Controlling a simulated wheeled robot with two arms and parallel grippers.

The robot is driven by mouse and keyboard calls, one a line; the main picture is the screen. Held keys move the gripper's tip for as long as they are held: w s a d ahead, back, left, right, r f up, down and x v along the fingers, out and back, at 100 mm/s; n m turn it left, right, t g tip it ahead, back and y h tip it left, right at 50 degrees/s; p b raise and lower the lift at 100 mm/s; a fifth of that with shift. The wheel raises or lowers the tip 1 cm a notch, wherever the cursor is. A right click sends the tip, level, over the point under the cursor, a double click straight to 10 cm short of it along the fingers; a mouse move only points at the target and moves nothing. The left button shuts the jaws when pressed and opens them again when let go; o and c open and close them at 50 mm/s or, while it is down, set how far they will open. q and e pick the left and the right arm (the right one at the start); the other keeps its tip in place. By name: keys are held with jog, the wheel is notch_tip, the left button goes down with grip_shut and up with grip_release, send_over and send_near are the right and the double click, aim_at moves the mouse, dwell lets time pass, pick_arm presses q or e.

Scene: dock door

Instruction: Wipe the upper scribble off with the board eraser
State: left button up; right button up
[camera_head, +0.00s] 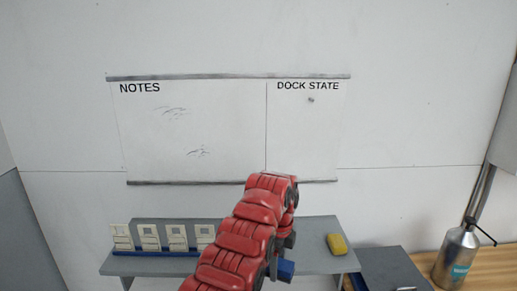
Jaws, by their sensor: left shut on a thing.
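The upper scribble (172,112) is a set of faint grey strokes on the white board (230,140), under the word NOTES. A second, lower scribble (198,152) lies below it and to the right. My left gripper (284,258) is at the end of the red arm, below the board and over the grey shelf. It is shut on a small blue block, the board eraser (286,270), mostly hidden by the arm and fingers. The eraser is apart from the board. My right gripper is not in view.
A yellow block (337,245) lies on the right of the grey shelf (318,262). A rack with several pale switch-like pieces (150,237) stands at the left. A metal bottle (456,255) stands at the right. A small dark mark (311,100) is under DOCK STATE.

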pick_arm(q)
jog(key=shift+w+a+n, duration=0.2)
jog(key=shift+a+n, duration=0.35)
jog(key=shift+w+a+n, duration=0.2)
jog(key=shift+a+n, duration=0.3)
jog(key=shift+n, duration=0.05)
jog(key=shift+a+r+n, duration=0.15)
jog(key=shift+a+n, duration=0.25)
jog(key=shift+w+a+n, duration=0.25)
jog(key=shift+a+n, duration=0.15)
jog(key=shift+w+a+n+b, duration=0.1)
jog(key=shift+a+n+b, duration=0.2)
jog(key=shift+a+n, duration=0.5)
jog(key=shift+w+a+n, duration=0.1)
jog(key=shift+a+n, duration=0.1)
jog(key=shift+n, duration=0.1)
